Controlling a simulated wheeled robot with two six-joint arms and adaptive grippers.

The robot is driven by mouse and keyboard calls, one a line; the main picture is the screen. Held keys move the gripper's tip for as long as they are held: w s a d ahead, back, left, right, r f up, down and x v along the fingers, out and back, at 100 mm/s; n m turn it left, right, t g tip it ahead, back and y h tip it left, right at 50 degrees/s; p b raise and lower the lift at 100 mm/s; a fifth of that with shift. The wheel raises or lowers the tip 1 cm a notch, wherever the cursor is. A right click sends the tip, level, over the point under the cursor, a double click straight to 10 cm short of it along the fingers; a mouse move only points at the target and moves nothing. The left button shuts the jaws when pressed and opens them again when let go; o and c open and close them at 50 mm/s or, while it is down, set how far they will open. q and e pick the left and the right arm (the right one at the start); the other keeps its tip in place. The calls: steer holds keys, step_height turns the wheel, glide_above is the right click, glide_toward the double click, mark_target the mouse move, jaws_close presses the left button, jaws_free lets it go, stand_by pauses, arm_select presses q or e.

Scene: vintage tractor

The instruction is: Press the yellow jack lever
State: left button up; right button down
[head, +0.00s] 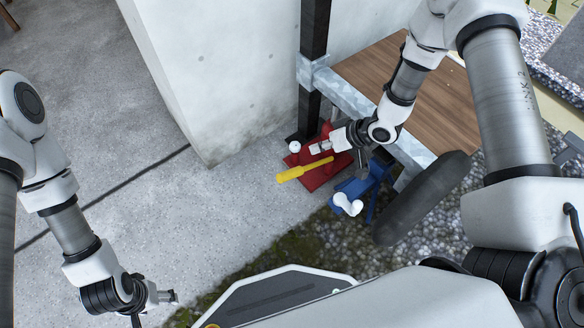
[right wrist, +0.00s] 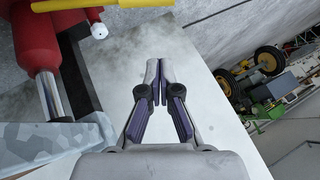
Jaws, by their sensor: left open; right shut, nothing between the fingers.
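The yellow jack lever (head: 303,170) sticks out to the left from the red jack (head: 318,180) on the concrete floor, low beside the dark post. In the right wrist view a yellow bar, the lever, crosses the top left (right wrist: 60,4), next to the jack's red cylinder (right wrist: 30,35) and silver rod. My right gripper (head: 318,148) is shut and empty, just behind the lever in the head view; its closed fingers (right wrist: 160,70) do not touch the lever in the wrist view. My left gripper (head: 172,297) is open and empty over the floor at lower left, far from the lever.
A blue stand (head: 360,190) with white knobs is right of the jack. A dark tyre (head: 420,197) and a wooden platform (head: 430,85) with a metal edge lie beside my right arm. A pale concrete wall (head: 215,70) stands behind. The floor at left is clear.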

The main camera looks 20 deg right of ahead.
steer(key=shift+d, duration=0.1)
steer(key=shift+f, duration=0.1)
steer(key=b, duration=0.5)
glide_above(292, 174)
steer(key=w+d, duration=0.1)
steer(key=d, duration=0.1)
step_height(292, 174, down, 7)
steer(key=shift+a+f, duration=0.1)
steer(key=shift+f, duration=0.1)
steer(key=f, duration=0.1)
steer(key=a+f+b, duration=0.1)
steer(key=f+b, duration=0.1)
steer(key=shift+s+a+f, duration=0.15)
steer(key=shift+s+a, duration=0.1)
steer(key=shift+s, duration=0.1)
steer(key=shift+s+a+f+b, duration=0.1)
steer(key=shift+b, duration=0.2)
